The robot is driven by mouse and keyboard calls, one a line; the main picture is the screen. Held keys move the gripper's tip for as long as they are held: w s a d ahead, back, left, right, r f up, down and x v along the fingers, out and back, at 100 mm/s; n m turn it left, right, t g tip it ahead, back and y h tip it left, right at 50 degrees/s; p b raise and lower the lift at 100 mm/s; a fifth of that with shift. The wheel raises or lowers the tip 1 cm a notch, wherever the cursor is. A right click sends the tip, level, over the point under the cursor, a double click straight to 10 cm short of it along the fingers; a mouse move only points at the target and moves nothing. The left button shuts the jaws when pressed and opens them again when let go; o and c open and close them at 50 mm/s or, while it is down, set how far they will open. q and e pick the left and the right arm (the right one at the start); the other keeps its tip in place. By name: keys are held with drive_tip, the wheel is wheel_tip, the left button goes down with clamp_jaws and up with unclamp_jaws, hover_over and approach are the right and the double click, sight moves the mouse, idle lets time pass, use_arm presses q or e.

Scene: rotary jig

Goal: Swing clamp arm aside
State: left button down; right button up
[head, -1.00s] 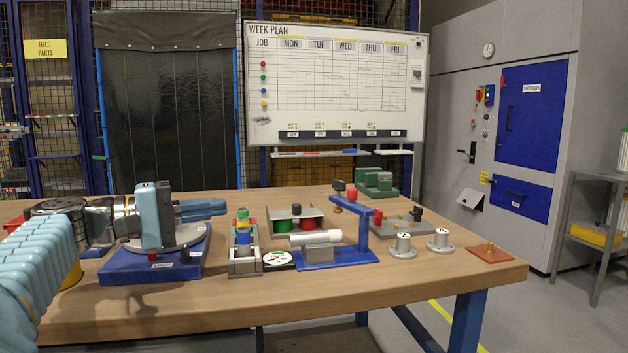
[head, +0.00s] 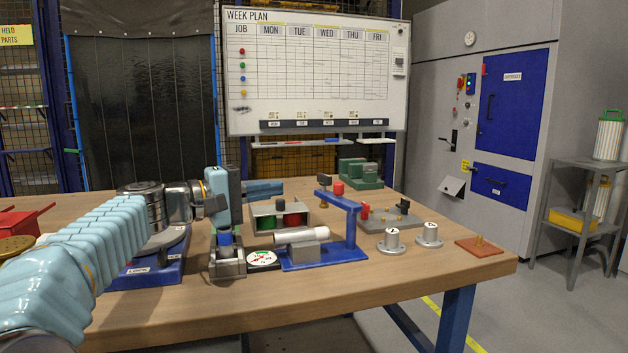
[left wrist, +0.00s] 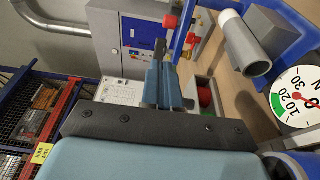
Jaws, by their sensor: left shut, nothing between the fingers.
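A red knob (head: 338,188) shows at the arm. The post rises from a blue base plate (head: 340,252). My left gripper (head: 282,187) is shut and empty, pointing right. In the head view its fingertips appear left of the clamp arm, apart from it. In the left wrist view the shut fingers (left wrist: 160,50) lie just left of the clamp arm (left wrist: 182,35) in the picture; contact cannot be told. My right gripper is out of view.
A round dial (head: 263,259) lies left of the base plate. A grey bin (head: 262,222) with red and green parts stands behind. The front table edge is clear.

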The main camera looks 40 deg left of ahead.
sight(326, 179)
use_arm(q)
drive_tip(key=p+x, duration=0.1)
drive_tip(key=x, duration=0.8)
drive_tip(key=shift+w+d, duration=0.1)
drive_tip(key=shift+w, duration=0.3)
drive_tip(key=shift+w, duration=0.1)
drive_tip(key=shift+w+f, duration=0.15)
drive_tip(key=shift+w, duration=0.1)
drive_tip(key=shift+w+m+h, duration=0.3)
drive_tip(key=shift+w+h, duration=0.1)
drive_tip(key=shift+w+m+g+h, duration=0.3)
drive_tip(key=shift+w+g+h, duration=0.05)
drive_tip(key=shift+g+h, duration=0.05)
drive_tip(key=shift+w+d+b, duration=0.1)
drive_tip(key=shift+b, duration=0.3)
